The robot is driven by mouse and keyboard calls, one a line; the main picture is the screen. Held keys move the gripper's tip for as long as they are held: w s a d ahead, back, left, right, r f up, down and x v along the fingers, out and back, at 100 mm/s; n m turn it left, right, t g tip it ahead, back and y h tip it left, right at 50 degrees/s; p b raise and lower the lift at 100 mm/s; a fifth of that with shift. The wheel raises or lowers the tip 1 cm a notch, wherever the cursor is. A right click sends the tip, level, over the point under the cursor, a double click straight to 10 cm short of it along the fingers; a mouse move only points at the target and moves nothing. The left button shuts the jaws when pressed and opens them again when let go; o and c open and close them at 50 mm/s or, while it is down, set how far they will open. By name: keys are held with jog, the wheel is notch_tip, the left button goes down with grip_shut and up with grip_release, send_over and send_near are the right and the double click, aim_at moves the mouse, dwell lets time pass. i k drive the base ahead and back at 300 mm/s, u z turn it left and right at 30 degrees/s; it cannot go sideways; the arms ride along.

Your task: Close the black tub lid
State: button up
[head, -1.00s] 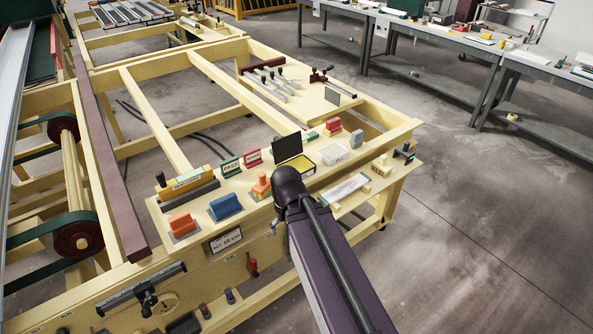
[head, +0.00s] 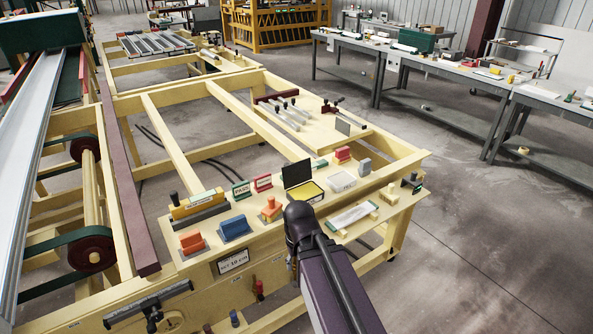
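The black tub (head: 306,194) sits on the near shelf of the yellow wooden frame, with a yellow surface inside. Its black lid (head: 297,173) stands raised at the tub's back edge, so the tub is open. My dark purple arm comes up from the bottom right, and its rounded black joint is just in front of the tub, close to its near edge in the picture. My gripper is not visible; the arm's end is hidden or out of sight.
Beside the tub are a white tub (head: 341,181), an orange-handled stamp (head: 271,209), a blue block (head: 234,228), an orange block (head: 192,241) and small green and red signs. A pale board (head: 352,217) lies at the right. Grey benches (head: 430,65) stand behind.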

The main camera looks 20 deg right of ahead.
aim_at(293, 174)
jog(key=k, duration=1.15)
jog(key=u, duration=0.45)
jog(key=i, duration=2)
jog(key=z, duration=0.5)
